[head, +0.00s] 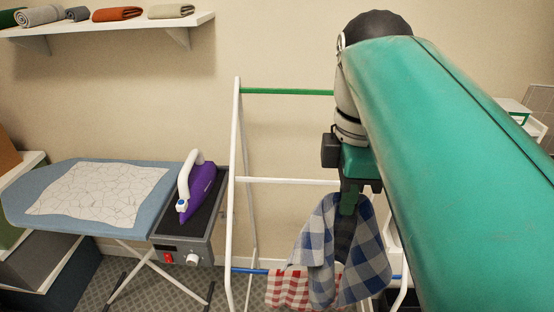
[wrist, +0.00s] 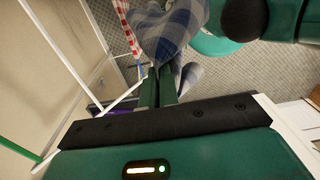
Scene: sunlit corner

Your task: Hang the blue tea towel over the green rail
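The blue-and-white checked tea towel (head: 345,250) hangs from my gripper (head: 349,203), bunched at the top and loose below. In the wrist view, the towel (wrist: 172,28) is pinched at the ends of the gripper fingers (wrist: 160,85), which are close together. The green rail (head: 287,92) is the top bar of a white drying rack (head: 234,190). My gripper and towel are well below this rail and to its right in the head view. My arm hides the rail's right end. The green rail (wrist: 20,149) also shows at lower left in the wrist view.
A red-checked towel (head: 286,289) hangs on the rack's low blue rail (head: 248,271), partly behind the blue towel. A white middle bar (head: 290,181) crosses the rack. An ironing board (head: 30,205) with a purple iron (head: 198,190) stands left. A wall shelf (head: 110,25) holds rolled towels.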

